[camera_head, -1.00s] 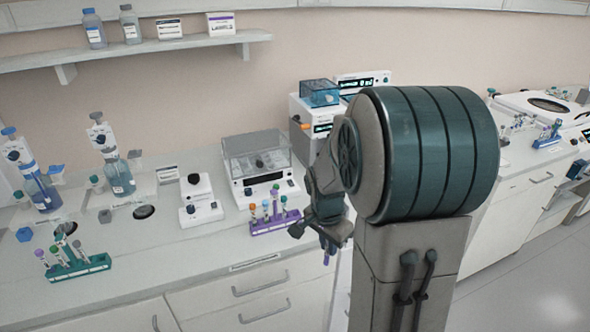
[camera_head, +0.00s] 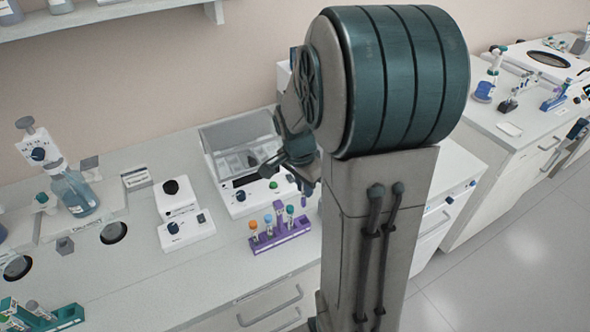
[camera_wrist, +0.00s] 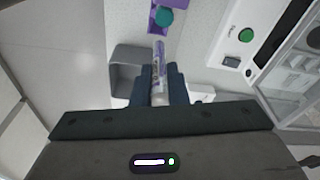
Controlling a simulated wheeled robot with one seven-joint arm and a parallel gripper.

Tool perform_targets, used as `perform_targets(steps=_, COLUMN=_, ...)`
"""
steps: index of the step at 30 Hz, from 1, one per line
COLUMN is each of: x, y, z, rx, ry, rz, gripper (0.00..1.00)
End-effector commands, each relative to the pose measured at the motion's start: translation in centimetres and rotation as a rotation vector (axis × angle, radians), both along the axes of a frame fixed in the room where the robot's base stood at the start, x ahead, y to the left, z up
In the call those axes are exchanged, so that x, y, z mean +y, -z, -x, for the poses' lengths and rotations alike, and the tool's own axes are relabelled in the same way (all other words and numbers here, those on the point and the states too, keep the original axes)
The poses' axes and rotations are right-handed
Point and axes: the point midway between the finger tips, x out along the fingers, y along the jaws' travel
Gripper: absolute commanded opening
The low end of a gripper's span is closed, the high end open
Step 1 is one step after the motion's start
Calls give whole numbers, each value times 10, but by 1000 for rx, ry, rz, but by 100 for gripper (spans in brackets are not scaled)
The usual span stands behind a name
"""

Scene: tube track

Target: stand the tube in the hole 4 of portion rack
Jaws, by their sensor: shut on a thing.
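My gripper (camera_wrist: 159,72) is shut on a slim tube (camera_wrist: 158,62) with a white and purple label. In the head view my gripper (camera_head: 304,186) hangs above and right of a purple rack (camera_head: 282,238), and the tube is mostly hidden there. The purple rack holds several tubes with orange, blue and teal caps. Its end also shows at the top of the wrist view (camera_wrist: 154,22), just beyond the tube, with a teal cap in it. The held tube is apart from the counter. Hole numbers cannot be read.
A green rack (camera_head: 68,314) with tubes stands at the lower left. A balance with a clear cover (camera_head: 240,195) stands behind the purple rack, with a small white device (camera_head: 185,232) to its left. A grey bin-like box (camera_wrist: 125,68) lies beside the fingers in the wrist view.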

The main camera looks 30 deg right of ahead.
Motion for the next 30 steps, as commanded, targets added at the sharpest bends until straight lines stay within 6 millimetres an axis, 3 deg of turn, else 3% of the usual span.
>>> perform_targets(steps=8, x=-4, y=11, z=1, rx=1, ry=8, rz=0, gripper=1)
perform_targets(steps=21, x=-2, y=46, z=1, rx=0, ry=6, rz=0, gripper=1)
perform_targets(steps=30, x=-2, y=48, z=1, rx=0, ry=4, rz=0, gripper=1)
